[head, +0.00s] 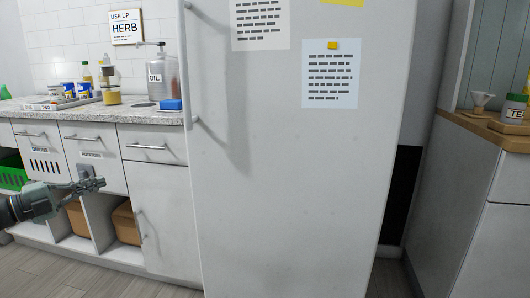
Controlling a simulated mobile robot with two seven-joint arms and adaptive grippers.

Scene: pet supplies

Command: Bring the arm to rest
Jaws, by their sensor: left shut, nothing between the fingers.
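My left arm comes in from the left edge, and its gripper (92,185) is shut and empty. It hangs in the air in front of the lower cabinets, pointing right, below the drawer handles. It appears apart from the cabinet fronts. My right gripper is not in view.
A large white fridge (290,190) fills the middle. Below are open shelves with brown baskets (126,222) and a green crate (13,175). A wooden-topped cabinet (480,130) stands at right.

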